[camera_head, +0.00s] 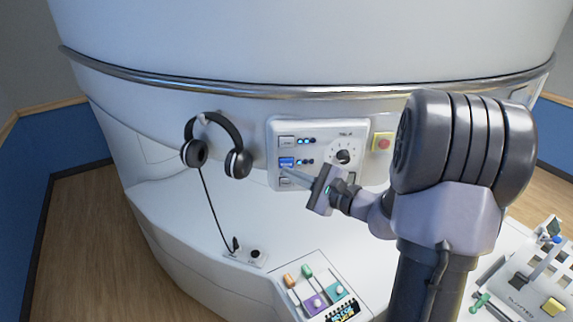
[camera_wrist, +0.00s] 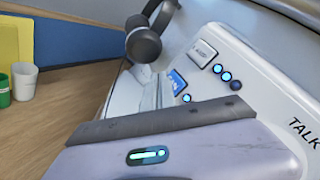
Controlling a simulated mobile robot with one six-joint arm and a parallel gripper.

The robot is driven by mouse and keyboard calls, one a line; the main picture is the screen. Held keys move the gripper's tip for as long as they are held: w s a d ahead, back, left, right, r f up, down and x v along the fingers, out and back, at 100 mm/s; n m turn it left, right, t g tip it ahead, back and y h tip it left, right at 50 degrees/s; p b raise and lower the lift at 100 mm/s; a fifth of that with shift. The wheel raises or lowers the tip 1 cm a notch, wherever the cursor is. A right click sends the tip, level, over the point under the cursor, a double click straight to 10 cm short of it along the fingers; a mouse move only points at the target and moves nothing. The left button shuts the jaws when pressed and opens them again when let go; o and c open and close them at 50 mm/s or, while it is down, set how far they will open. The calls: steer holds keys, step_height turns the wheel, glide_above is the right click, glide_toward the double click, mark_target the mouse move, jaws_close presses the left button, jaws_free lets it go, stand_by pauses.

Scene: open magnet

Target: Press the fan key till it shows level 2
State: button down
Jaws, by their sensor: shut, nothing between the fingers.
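A white control panel (camera_head: 325,130) on the machine's front carries a column of keys. The top key (camera_head: 287,142) is grey, with a row of lights beside it, two of them blue. The middle key (camera_head: 287,161) is blue, with at least one lit light beside it. A lower key (camera_head: 285,182) is partly hidden. Labels are too small to tell which is the fan key. My gripper (camera_head: 285,172) is shut and empty, its tips at the lower edge of the blue key; contact is unclear. In the wrist view the tips point toward the blue key (camera_wrist: 178,79).
Black headphones (camera_head: 239,163) hang left of the panel, their cord running down. A knob (camera_head: 343,156) and a red button on yellow (camera_head: 382,142) are to the right. A tray with coloured sliders (camera_head: 318,291) lies below. Cups (camera_wrist: 24,80) stand left in the wrist view.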

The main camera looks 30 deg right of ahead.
steer(key=shift+w, duration=0.1)
steer(key=shift+w+d, duration=0.15)
steer(key=shift+w, duration=0.15)
steer(key=shift+w+d+b, duration=0.2)
steer(key=shift+w+b, duration=0.2)
steer(key=shift+b, duration=0.05)
stand_by(0.8)
steer(key=shift+s+a+b, duration=0.35)
steer(key=shift+s+b, duration=0.2)
steer(key=shift+s, duration=0.25)
steer(key=s, duration=0.1)
steer(key=s+a+b, duration=0.1)
steer(key=s, duration=0.1)
steer(key=s+a+b, duration=0.1)
steer(key=shift+s, duration=0.25)
